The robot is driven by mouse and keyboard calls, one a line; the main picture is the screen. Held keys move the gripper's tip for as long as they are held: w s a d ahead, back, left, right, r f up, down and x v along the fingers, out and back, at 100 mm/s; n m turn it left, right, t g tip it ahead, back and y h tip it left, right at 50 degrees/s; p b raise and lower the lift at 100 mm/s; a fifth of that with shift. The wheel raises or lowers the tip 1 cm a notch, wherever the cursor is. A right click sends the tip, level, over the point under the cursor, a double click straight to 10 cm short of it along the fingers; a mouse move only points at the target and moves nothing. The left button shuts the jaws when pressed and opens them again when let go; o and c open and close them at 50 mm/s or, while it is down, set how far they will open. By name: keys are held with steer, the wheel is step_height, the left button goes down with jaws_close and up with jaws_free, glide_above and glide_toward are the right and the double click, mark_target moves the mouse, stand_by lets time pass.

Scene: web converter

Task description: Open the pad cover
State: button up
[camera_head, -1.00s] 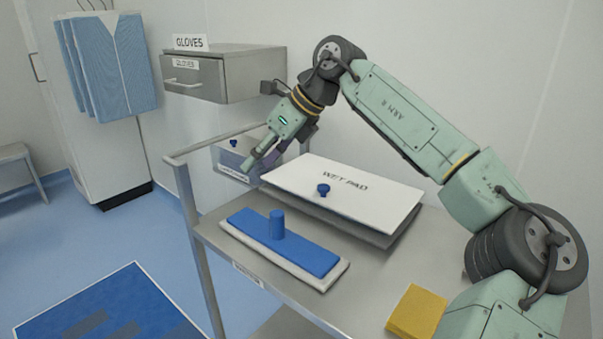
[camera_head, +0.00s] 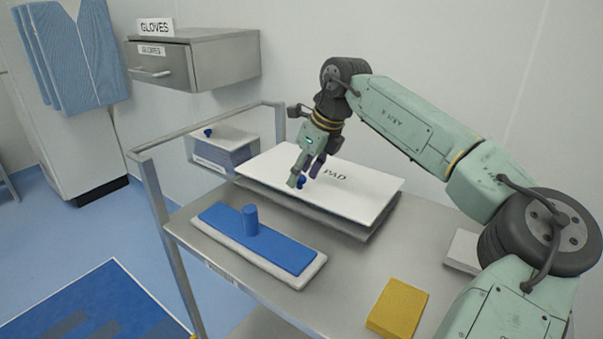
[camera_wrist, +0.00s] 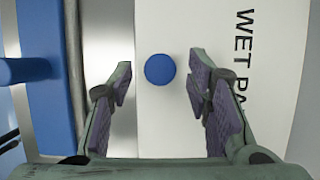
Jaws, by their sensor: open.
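The pad cover (camera_head: 352,194) is a white flat lid lettered "WET PAD", lying shut on a grey box on the cart. It fills the right side of the wrist view (camera_wrist: 265,115). Its round blue knob (camera_wrist: 160,69) is near the cover's front edge; in the head view the knob (camera_head: 301,182) is partly hidden by my fingers. My gripper (camera_head: 306,179) is open just above the knob, pointing down. In the wrist view the knob shows between the two fingertips (camera_wrist: 161,80), with space on both sides. I cannot tell whether the fingertips are down at knob height.
A blue mop head (camera_head: 285,248) with an upright post lies in front of the box. A yellow sponge (camera_head: 398,308) lies front right. A smaller lidded box (camera_head: 225,150) stands back left by the cart rail (camera_head: 205,130). A glove drawer (camera_head: 160,77) is on the wall.

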steer(key=shift+w+a+f, duration=0.1)
steer(key=shift+a+f, duration=0.05)
steer(key=shift+f, duration=0.3)
jaws_close()
stand_by(0.4)
